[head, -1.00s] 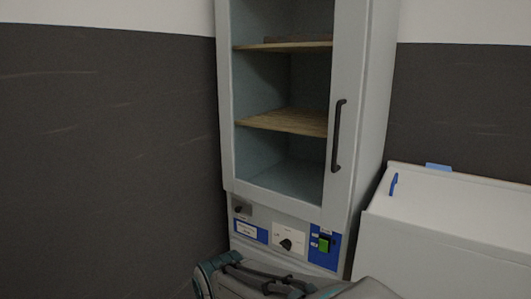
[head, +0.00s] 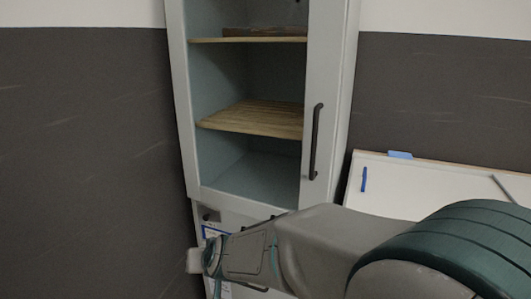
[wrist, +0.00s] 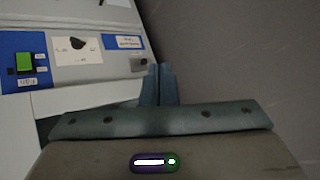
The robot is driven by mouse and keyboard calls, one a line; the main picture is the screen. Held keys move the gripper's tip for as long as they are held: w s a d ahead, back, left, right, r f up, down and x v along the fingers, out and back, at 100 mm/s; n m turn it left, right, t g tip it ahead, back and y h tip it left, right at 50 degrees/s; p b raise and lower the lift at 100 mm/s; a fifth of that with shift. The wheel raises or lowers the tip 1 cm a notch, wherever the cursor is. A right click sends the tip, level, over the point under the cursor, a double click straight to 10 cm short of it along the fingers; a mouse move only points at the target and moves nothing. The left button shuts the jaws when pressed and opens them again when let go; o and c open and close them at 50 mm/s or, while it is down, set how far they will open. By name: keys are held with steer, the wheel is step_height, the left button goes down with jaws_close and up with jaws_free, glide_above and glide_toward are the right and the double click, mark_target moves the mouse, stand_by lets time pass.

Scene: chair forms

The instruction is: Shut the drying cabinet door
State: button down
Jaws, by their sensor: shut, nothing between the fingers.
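The drying cabinet (head: 353,90) is tall and pale grey. Its door (head: 320,60) has a pale frame around a large window, through which wooden shelves show, and a dark vertical handle (head: 316,142) on the right side. I cannot tell how wide any gap at the door's edge is. My gripper (head: 198,262) is at the cabinet's lower left, below the door, with my arm crossing in front of the control panel. In the wrist view my gripper (wrist: 160,84) has its fingers together and empty, in front of the panel (wrist: 75,50), which appears upside down. No contact is evident.
A dark wall (head: 85,150) lies left and behind. The space left of the cabinet looks clear.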

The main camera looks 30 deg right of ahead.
steer(key=w+d+r+m+t+h+p, duration=0.2)
steer(key=w+d+r+h, duration=0.1)
steer(key=d+r, duration=0.1)
steer(key=m+g+h+p, duration=0.4)
steer(key=m+h+p, duration=0.35)
steer(key=h, duration=0.65)
glide_toward(311, 163)
steer(key=x, duration=0.7)
steer(key=shift+s, duration=0.1)
